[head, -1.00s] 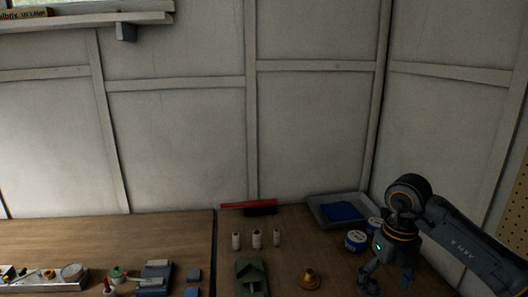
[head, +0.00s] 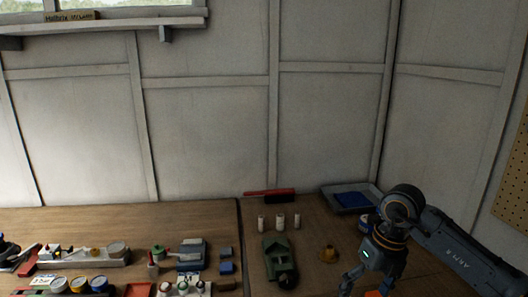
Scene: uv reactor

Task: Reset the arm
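My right arm comes in from the right, bent at a dark joint with an orange ring. Its gripper (head: 366,287) hangs down over the right part of the bench, near the bottom edge. Its fingers look spread apart. Something orange shows low between them, mostly cut off, and I cannot tell whether they touch it. My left gripper is not seen for certain. A dark object (head: 12,254) at the far left edge is cut off and unclear.
The wooden bench (head: 100,220) holds a green model vehicle (head: 279,262), several small white bottles (head: 280,222), a brass-coloured piece (head: 328,254), a grey tray (head: 343,205) with blue cloth, and paint pots (head: 80,285). A red-and-black brush (head: 270,195) lies by the back wall.

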